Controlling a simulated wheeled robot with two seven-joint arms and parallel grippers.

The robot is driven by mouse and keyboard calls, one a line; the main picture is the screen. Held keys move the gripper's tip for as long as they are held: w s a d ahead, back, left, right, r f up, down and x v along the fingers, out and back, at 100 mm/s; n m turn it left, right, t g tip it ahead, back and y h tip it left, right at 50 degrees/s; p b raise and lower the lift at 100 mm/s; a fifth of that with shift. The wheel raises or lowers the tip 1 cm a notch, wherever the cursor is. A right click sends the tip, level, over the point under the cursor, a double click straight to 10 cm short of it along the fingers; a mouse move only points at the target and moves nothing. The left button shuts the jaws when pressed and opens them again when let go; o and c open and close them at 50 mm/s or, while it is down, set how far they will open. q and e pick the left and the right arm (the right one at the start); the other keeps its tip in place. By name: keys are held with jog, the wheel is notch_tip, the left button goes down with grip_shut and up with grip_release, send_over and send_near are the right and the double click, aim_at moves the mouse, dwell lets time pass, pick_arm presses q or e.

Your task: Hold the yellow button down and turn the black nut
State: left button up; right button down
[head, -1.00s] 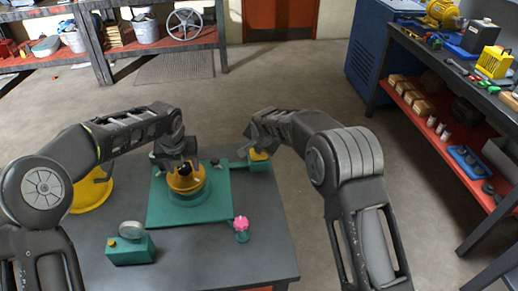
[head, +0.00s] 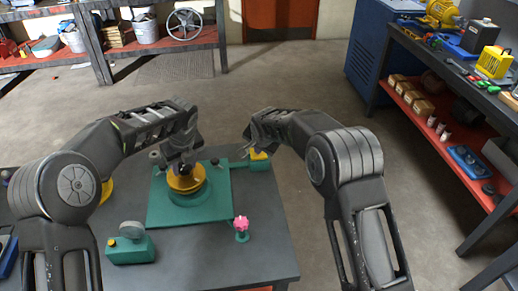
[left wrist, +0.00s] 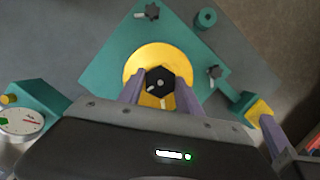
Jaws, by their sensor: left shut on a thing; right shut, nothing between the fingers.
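The black nut (left wrist: 153,84) is a dark hexagon in the middle of the round yellow hub (left wrist: 133,68) on a green plate (left wrist: 100,68). My left gripper (left wrist: 160,92) has one finger on each side of the nut and is shut on it. The yellow button (head: 258,155) sits on a green block at the plate's far right corner. My right gripper (head: 256,147) is shut and empty, its tip at the button; contact is partly hidden.
A green box with a dial (head: 132,245) stands at the table's front left. A pink knob (head: 241,224) on a green post is at the plate's front right corner. Small dark knobs (left wrist: 214,72) stand on the plate. The front right of the table (head: 260,265) is clear.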

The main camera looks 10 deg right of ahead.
pick_arm(q)
jog(key=n+y, duration=0.1)
jog(key=n, duration=0.3)
jog(key=shift+w+d+g, duration=0.1)
jog(key=shift+g, duration=0.2)
jog(key=shift+c, duration=0.3)
pick_arm(e)
jog(key=shift+s+f, duration=0.1)
jog(key=shift+f, duration=0.1)
pick_arm(q)
jog(key=n, duration=0.2)
jog(key=n+g, duration=0.1)
jog(key=n, duration=0.2)
jog(key=shift+g+y, duration=0.3)
jog(key=shift+f, duration=0.1)
jog(key=o, duration=1.4)
